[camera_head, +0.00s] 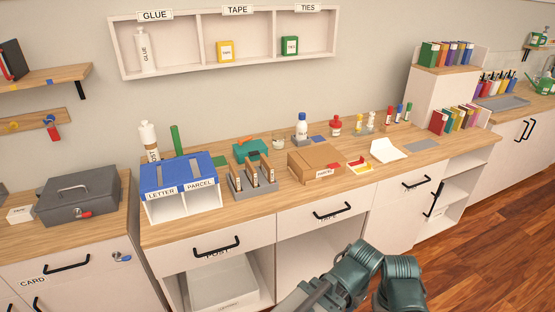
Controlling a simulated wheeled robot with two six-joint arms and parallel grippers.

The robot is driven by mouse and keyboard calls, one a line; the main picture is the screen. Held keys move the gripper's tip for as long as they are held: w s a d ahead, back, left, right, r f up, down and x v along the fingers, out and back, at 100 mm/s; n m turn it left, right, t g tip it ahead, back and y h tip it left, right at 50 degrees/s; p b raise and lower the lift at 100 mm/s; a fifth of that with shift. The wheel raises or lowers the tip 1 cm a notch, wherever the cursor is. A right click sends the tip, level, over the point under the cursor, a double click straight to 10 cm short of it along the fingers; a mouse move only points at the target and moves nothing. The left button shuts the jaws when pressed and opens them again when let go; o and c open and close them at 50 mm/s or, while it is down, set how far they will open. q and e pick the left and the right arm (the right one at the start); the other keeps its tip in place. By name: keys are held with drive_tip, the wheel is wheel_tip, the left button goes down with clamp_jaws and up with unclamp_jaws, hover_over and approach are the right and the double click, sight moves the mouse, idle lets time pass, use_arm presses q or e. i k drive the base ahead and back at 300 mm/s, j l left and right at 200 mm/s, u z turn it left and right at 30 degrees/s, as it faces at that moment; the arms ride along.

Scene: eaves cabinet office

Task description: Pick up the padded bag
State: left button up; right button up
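A pale, flat, off-white piece (388,149) lies on the right part of the wooden counter, its edges slightly raised. It may be the padded bag, but I cannot tell for sure at this size. No other thing in view looks clearly like a padded bag. Dark green links of my own arm show at the bottom centre, in front of the counter and well apart from the pale piece. Neither gripper's fingers can be made out in the head view.
A blue-topped letter/parcel sorter (177,177) stands left. Drawers with black handles face me.

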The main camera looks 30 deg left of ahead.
sight(251, 172)
drive_tip(key=u, duration=1.7)
